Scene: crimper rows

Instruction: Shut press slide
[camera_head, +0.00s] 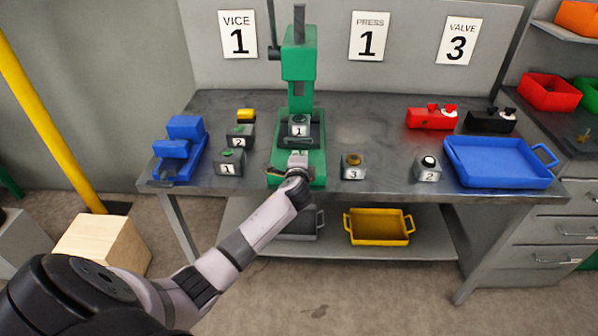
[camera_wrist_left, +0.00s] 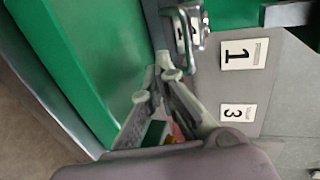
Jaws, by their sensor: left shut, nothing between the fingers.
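The green press (camera_head: 300,66) stands upright at the back middle of the workbench. A dark block labelled 1 (camera_head: 299,130) sits low at the front of its column, above the green base (camera_head: 318,176); I take this to be the press slide. My left gripper (camera_head: 298,160) is shut and empty, over the front of the base and just before that block. In the left wrist view its closed fingertips (camera_wrist_left: 166,68) are near a metal handle (camera_wrist_left: 188,28); whether they touch cannot be told. The wrist covers part of the base. My right gripper is not in view.
A yellow tray (camera_head: 379,241) is below.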

